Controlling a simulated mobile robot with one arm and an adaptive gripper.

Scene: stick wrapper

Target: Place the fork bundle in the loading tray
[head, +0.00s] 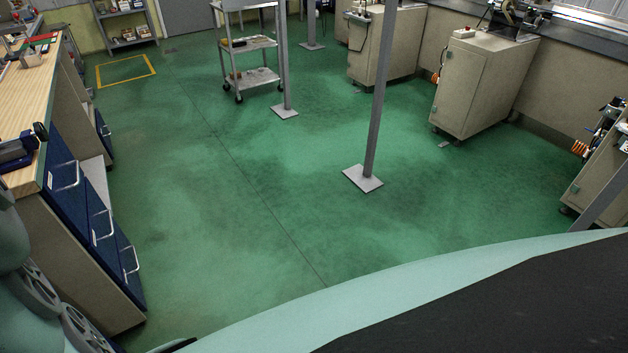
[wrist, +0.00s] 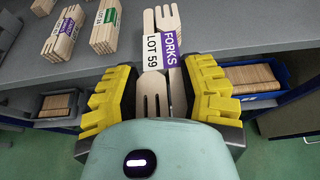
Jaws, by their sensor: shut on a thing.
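In the wrist view, the fork bundle (wrist: 153,52) is a stack of pale wooden forks with a white and purple label reading "FORKS LOT 59". My gripper (wrist: 161,82) has ridged yellow fingers on both sides of the bundle and is shut on it. Tines point toward the palm at the near end and away at the far end. The bundle is over a grey surface (wrist: 225,35); I cannot tell if it touches it. I cannot make out a loading tray in either view. The gripper and bundle are not in the head view.
In the wrist view, other labelled wooden bundles, one purple (wrist: 64,36) and one green (wrist: 106,24), lie at the upper left. In the head view, posts (head: 378,100) and a cart (head: 248,50) stand on open green floor.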

